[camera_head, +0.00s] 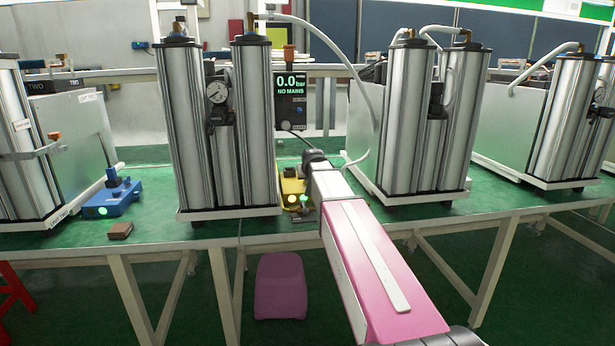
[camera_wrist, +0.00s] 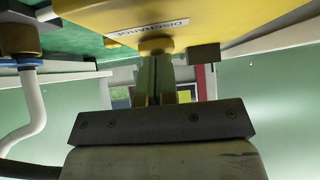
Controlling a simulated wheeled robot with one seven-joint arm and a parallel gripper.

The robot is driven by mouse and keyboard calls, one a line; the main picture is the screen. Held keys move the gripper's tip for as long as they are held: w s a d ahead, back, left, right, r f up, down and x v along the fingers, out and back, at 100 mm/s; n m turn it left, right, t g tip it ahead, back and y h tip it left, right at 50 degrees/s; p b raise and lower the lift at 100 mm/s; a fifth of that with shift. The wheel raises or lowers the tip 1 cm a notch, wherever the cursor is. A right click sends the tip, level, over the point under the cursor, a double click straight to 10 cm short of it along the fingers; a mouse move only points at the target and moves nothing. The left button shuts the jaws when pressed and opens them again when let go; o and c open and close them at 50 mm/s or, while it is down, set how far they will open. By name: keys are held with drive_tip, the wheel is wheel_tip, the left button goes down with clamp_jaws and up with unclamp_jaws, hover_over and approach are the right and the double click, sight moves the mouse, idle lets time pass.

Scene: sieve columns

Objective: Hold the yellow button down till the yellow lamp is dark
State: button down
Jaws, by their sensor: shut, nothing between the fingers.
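A yellow box (camera_head: 291,183) stands on the green bench between two silver column units. In the wrist view the yellow box (camera_wrist: 215,14) fills the top and bears a label reading DISCHARGE. A round brass-yellow button (camera_wrist: 155,45) sticks out of it. My gripper (camera_wrist: 155,60) is shut and empty, its fingertips at the button and seemingly touching it. How far the button is pressed I cannot tell.
A display (camera_head: 290,98) reads 0.0 bar, NO MAINS. Silver columns (camera_head: 254,125) stand left of my arm, more columns (camera_head: 405,120) right. A white hose (camera_head: 330,40) arches overhead. A blue box (camera_head: 112,198) and brown block (camera_head: 120,230) lie at left.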

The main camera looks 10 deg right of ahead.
drive_tip(key=shift+s+f, duration=0.1)
drive_tip(key=shift+f, duration=0.6)
wheel_tip(320, 180, up, 5)
drive_tip(key=shift+f, duration=0.1)
drive_tip(key=v, duration=2)
drive_tip(key=shift+s, duration=0.15)
